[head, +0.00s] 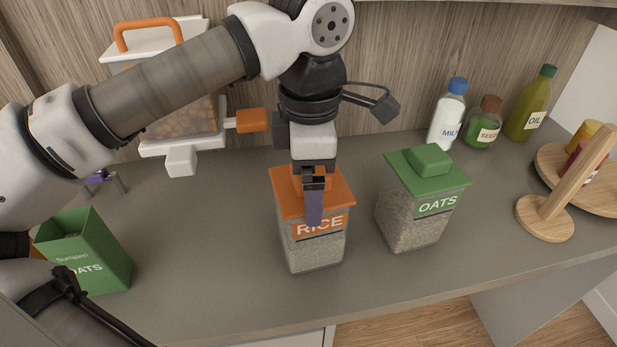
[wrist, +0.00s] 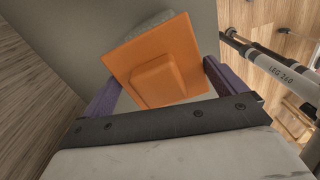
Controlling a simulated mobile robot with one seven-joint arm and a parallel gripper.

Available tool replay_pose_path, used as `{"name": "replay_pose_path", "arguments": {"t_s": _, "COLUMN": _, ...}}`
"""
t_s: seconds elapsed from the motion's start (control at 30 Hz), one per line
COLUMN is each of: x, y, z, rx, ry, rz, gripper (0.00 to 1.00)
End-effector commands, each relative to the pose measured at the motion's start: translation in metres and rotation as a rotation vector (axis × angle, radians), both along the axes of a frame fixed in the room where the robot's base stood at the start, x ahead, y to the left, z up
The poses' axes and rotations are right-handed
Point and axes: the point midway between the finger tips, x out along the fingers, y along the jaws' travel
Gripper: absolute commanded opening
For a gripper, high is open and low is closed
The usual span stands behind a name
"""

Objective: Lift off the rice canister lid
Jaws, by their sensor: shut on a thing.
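The rice canister (head: 318,255) is a clear square jar with a "RICE" label, upright on the grey counter. Its orange lid (head: 340,192) sits at the canister's top; I see no clear gap beneath it. My gripper (head: 313,192) points down over the lid, one purple finger in front of it and the other hidden. In the wrist view, the lid (wrist: 158,72) with its raised square knob lies between the two purple fingers of my gripper (wrist: 163,75), which is shut on it. Part of the jar shows beyond the lid.
A green-lidded oats canister (head: 408,212) stands close to the right. A green oats box (head: 95,255) is at the left. A dispenser with an orange-tipped crank (head: 250,120) is behind. Bottles (head: 447,115) and a wooden stand (head: 545,220) are at the right.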

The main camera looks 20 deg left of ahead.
Motion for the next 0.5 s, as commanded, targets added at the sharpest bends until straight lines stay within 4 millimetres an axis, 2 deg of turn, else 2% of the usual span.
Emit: {"name": "replay_pose_path", "arguments": {"t_s": 0.5, "x": 0.0002, "y": -0.0001, "z": 0.0107, "rx": -0.001, "ry": 0.000, "rz": 0.000, "gripper": 0.69}}
